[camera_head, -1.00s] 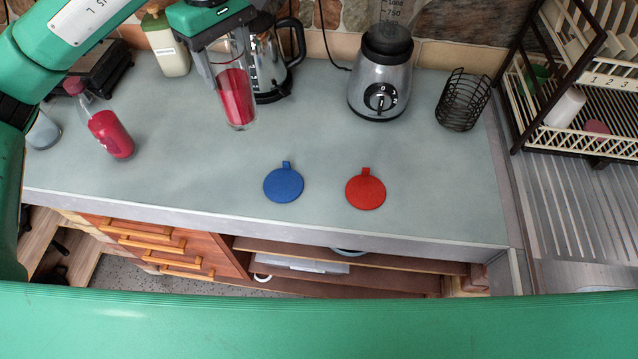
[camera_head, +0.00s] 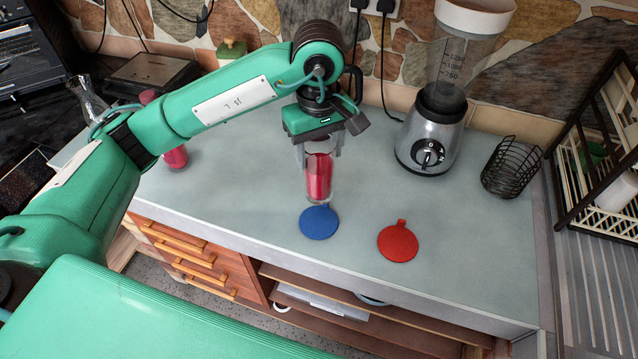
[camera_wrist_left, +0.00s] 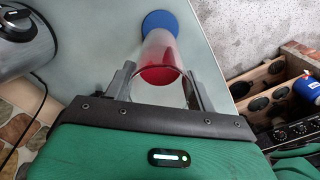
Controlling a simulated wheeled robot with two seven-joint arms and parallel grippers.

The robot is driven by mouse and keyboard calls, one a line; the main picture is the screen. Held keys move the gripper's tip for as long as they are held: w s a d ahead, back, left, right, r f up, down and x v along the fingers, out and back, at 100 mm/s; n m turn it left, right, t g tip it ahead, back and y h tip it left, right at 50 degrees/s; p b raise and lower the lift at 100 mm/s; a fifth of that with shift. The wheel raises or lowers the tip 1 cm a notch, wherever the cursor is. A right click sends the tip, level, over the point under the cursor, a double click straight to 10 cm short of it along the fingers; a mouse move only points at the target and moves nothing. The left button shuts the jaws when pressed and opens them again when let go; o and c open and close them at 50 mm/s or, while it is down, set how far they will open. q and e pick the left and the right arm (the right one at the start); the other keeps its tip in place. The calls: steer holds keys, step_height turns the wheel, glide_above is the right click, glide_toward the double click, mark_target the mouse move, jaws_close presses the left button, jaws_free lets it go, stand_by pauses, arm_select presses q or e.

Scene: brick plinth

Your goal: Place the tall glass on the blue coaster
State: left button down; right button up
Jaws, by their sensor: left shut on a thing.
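The tall glass (camera_head: 319,178) is clear and has red contents. My left gripper (camera_head: 320,152) is shut on its upper part and holds it roughly upright. In the head view the base of the glass shows just behind the round blue coaster (camera_head: 318,224) and hides its back edge. In the left wrist view the glass (camera_wrist_left: 163,62) is between the fingers (camera_wrist_left: 158,78), and its far end overlaps the near edge of the blue coaster (camera_wrist_left: 158,21). I cannot tell the exact height of the base above the counter. My right gripper is not in view.
A red coaster (camera_head: 398,243) lies to the right of the blue one. A blender (camera_head: 431,140) and a black wire basket (camera_head: 511,168) stand behind it, with a dish rack (camera_head: 603,165) at the right. A red-filled bottle (camera_head: 176,157) is partly behind my left arm.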

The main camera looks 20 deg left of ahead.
mark_target(319, 188)
arm_select(q)
step_height(319, 188, down, 7)
steer(key=shift+f+p, duration=0.1)
steer(key=shift+p, duration=0.8)
step_height(319, 188, down, 3)
steer(key=shift+f+p, duration=0.2)
steer(key=shift+p, duration=0.4)
steer(key=shift+f, duration=0.1)
steer(key=shift+f+b, duration=0.2)
steer(key=shift+b, duration=0.15)
steer(key=shift+c, duration=2.4)
jaws_free()
